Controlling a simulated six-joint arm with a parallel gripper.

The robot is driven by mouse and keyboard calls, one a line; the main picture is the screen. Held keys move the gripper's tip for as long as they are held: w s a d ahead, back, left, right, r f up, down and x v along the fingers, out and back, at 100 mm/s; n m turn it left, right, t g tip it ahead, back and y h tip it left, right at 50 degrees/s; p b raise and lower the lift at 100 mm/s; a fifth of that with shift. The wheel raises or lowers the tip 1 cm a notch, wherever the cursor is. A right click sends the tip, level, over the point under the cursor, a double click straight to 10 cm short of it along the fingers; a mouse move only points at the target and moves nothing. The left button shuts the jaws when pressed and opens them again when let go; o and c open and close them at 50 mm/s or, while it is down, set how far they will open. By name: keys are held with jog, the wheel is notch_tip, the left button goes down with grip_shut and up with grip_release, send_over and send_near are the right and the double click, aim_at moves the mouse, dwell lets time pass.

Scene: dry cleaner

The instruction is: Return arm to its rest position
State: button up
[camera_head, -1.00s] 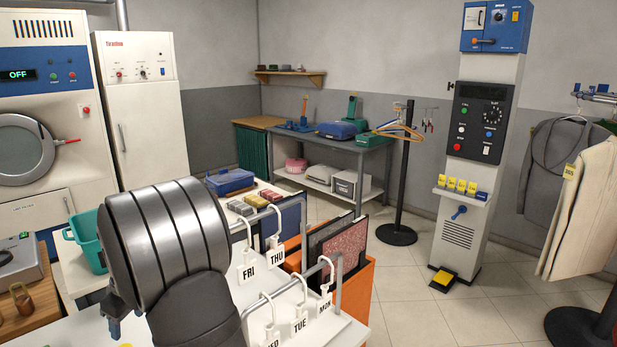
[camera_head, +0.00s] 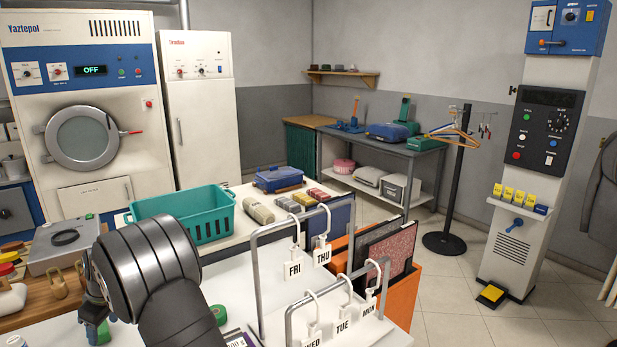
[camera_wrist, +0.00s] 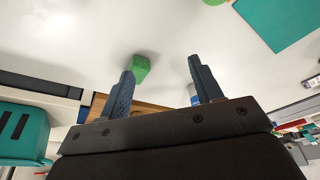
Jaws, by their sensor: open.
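My arm fills the lower left of the head view. My gripper (camera_wrist: 162,90) shows in the wrist view with its two dark blue fingers spread apart. Nothing is held between them. In the wrist view a green object (camera_wrist: 139,69) lies on the white surface just beyond the left fingertip. It appears apart from the finger, but contact is hard to tell.
A teal basket (camera_head: 185,216) stands behind my arm on the white table. A metal rail with day tags (camera_head: 293,268) stands to the right. A wooden board with several items (camera_head: 38,301) is at the left. Open floor (camera_head: 450,325) lies at the right.

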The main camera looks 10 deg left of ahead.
jog(key=s+a+f, duration=0.2)
jog(key=a, duration=0.1)
jog(key=s+a+f, duration=0.2)
jog(key=s+a, duration=0.1)
jog(key=s+a+f, duration=0.2)
jog(key=a+f, duration=0.1)
jog(key=a, duration=0.1)
jog(key=shift+s, duration=0.3)
